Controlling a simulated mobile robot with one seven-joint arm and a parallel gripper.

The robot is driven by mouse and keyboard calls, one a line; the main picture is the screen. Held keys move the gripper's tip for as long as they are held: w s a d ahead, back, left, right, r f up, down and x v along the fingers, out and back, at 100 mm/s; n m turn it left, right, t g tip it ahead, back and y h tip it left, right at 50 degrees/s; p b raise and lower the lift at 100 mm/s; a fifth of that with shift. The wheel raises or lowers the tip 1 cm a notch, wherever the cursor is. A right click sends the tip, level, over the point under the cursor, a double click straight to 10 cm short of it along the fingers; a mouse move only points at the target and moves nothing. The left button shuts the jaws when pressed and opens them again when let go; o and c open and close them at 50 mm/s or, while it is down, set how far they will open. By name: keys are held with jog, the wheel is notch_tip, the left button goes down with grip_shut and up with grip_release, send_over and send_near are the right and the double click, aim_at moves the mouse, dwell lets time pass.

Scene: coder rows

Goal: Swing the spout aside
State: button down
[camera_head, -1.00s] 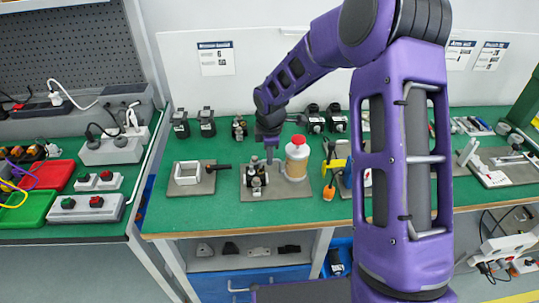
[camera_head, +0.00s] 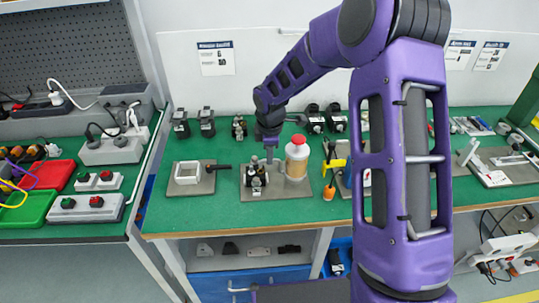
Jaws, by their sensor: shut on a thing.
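A grey base plate (camera_head: 285,190) on the green bench carries a tan jar (camera_head: 296,163) with a white top and red cap. A small dark and metal fitting (camera_head: 255,177) stands on the plate to the left of the jar. My gripper (camera_head: 270,147) points down just behind and between them. It is shut on a slim grey upright part, which I take to be the spout (camera_head: 269,157). The fingers are small and dark here, so the exact grip is hard to see.
To the left, a second plate holds a white square frame (camera_head: 187,172) and a black handle. Several black clamp-like units stand along the back. My arm hides part of the right side of the bench.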

jog(key=shift+w, duration=0.15)
jog(key=w+d+m+g+h, duration=0.2)
jog(key=w+d+m, duration=0.5)
jog(key=m, duration=1)
jog(key=shift+w+d+m, duration=0.4)
jog(key=shift+w, duration=0.35)
jog(key=c, duration=0.9)
grip_release()
jog(key=a+r, duration=0.1)
jog(key=r, duration=0.4)
jog(key=a+r, duration=0.1)
jog(key=r, duration=0.5)
jog(key=a+r+p, duration=0.1)
jog(key=r, duration=0.5)
jog(key=shift+a+r, duration=0.1)
jog(key=shift+a, duration=0.05)
